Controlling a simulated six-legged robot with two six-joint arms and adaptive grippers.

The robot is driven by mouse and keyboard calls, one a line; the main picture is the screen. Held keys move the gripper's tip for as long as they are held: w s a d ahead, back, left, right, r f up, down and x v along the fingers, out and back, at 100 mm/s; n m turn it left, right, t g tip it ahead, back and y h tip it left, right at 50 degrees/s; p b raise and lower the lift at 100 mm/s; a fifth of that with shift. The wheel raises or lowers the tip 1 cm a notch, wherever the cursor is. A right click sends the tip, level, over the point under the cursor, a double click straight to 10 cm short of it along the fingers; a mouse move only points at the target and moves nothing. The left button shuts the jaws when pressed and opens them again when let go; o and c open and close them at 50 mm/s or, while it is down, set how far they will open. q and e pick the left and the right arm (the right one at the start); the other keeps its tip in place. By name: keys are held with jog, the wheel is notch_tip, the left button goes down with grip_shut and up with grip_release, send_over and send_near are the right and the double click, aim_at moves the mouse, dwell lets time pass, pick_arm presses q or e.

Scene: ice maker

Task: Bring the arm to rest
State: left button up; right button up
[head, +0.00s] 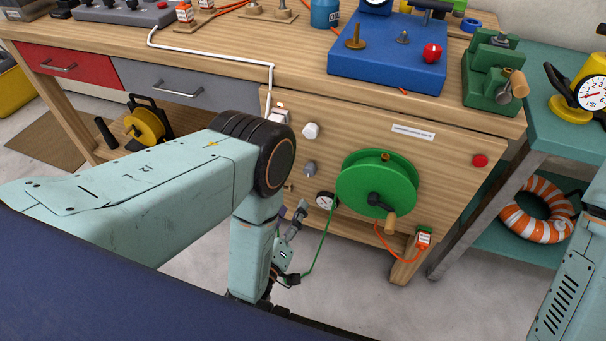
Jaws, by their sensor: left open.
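My left arm comes in from the left above the floor, bends at a dark elbow and hangs down in front of the workbench. My left gripper (287,278) shows small and dark at the lower end of this arm, partly hidden by the forearm. It is open, and I see nothing held in it.
The wooden workbench (290,60) stands ahead, with a green reel (378,183) and a gauge (325,200) on its front panel. A teal side table (560,140) with a striped ring (536,212) stands at right. Grey floor (370,305) is clear between my arms.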

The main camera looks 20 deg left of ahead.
pick_arm(q)
jog(key=s+a+f+m+g, duration=0.4)
jog(key=s+a+f+g, duration=0.2)
jog(key=s+g, duration=0.35)
jog(key=s+r+m+g, duration=0.3)
jog(key=s+g, duration=0.5)
jog(key=s, duration=0.8)
jog(key=shift+s, duration=0.4)
